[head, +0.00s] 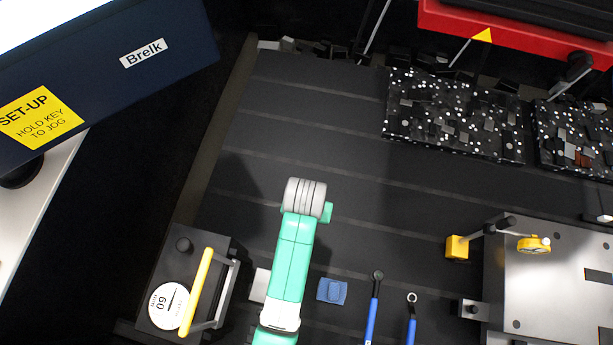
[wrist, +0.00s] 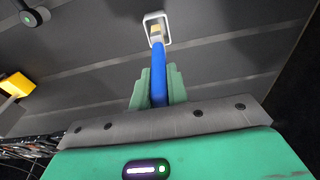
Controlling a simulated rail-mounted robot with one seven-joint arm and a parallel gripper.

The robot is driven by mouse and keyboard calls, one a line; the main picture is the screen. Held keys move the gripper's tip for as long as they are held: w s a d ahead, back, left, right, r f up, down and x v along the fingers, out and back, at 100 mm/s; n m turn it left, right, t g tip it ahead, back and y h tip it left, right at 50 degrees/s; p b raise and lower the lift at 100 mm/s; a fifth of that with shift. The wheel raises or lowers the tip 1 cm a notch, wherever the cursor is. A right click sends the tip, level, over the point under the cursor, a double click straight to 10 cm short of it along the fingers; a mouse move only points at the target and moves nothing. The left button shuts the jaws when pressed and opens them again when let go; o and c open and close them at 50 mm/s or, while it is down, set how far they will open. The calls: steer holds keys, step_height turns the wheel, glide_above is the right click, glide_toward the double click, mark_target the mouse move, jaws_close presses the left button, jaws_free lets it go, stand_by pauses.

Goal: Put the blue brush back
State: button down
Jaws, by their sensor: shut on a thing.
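The blue brush (wrist: 159,72) is in my gripper (wrist: 158,88), seen in the wrist view. The green fingers are shut on both sides of its blue handle, and the handle points away from the palm. At its far end is a tan part, seen within a pale square frame (wrist: 147,34); I cannot tell whether the two touch. In the head view my arm covers most of the gripper, and the brush cannot be made out there.
A blue cloth (head: 331,290) and two blue-handled tools (head: 372,310) lie right of my arm. A black box with a yellow handle (head: 201,287) stands left. A metal fixture plate (head: 560,285) is at right, chip-covered trays (head: 455,115) behind. The mid-left dark surface is clear.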

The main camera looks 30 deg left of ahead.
steer(key=shift+f, duration=1.95)
steer(key=c, duration=1.4)
jaws_free()
steer(key=shift+o, duration=0.2)
step_height(320, 180, up, 12)
steer(key=s+p, duration=0.1)
steer(key=p, duration=0.2)
steer(key=shift+s+d+p, duration=0.2)
steer(key=shift+s+p, duration=0.05)
steer(key=shift+p, duration=0.1)
